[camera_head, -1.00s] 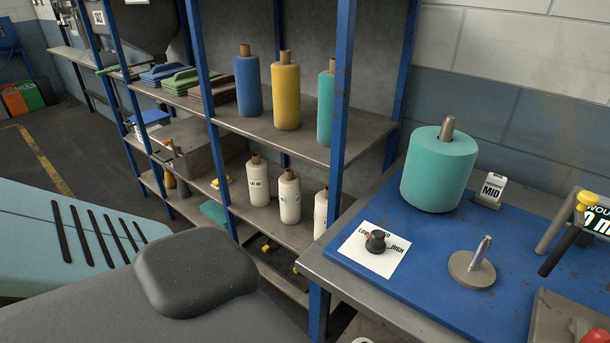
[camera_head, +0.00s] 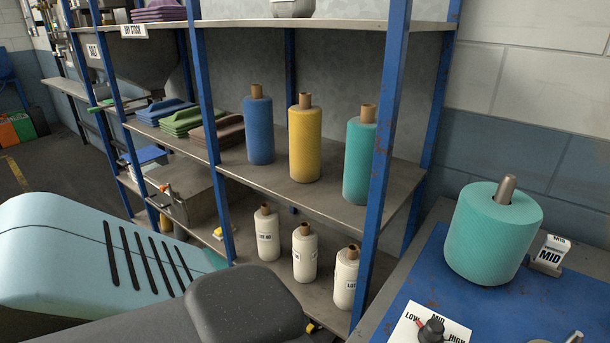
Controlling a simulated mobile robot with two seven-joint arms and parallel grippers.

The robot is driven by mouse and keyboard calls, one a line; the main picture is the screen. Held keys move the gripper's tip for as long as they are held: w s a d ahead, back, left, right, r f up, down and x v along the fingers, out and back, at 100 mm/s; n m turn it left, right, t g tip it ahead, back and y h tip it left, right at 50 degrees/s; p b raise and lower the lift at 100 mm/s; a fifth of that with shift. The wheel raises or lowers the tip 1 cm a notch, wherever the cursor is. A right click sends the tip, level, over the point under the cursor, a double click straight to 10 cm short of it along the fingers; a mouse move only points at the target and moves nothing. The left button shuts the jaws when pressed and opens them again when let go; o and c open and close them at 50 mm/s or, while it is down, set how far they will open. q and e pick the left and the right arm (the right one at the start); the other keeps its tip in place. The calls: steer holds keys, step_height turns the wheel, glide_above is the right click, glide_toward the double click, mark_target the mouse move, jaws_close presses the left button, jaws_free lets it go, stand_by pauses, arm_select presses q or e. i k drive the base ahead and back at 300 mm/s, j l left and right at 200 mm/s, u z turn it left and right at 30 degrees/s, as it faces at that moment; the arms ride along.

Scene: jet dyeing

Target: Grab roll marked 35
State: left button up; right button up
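Three white rolls with brown cores and printed labels stand upright on the lower shelf. The left white roll (camera_head: 267,235) has a label that seems to read "LOT 40". The middle white roll (camera_head: 304,254) has a label turned partly aside, and its number is not legible. The right white roll (camera_head: 345,279) shows "LOT", with its number unclear. I cannot tell which roll is marked 35. Neither of my grippers is in view.
Blue (camera_head: 259,130), yellow (camera_head: 305,143) and teal (camera_head: 358,160) rolls stand on the shelf above. A blue rack post (camera_head: 381,170) rises just right of the white rolls. A large teal roll (camera_head: 494,233) and a dial (camera_head: 431,330) are on the bench at right.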

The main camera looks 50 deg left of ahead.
mark_target(304, 238)
steer(key=j, duration=0.75)
steer(key=i+j, duration=0.1)
steer(key=j, duration=0.6)
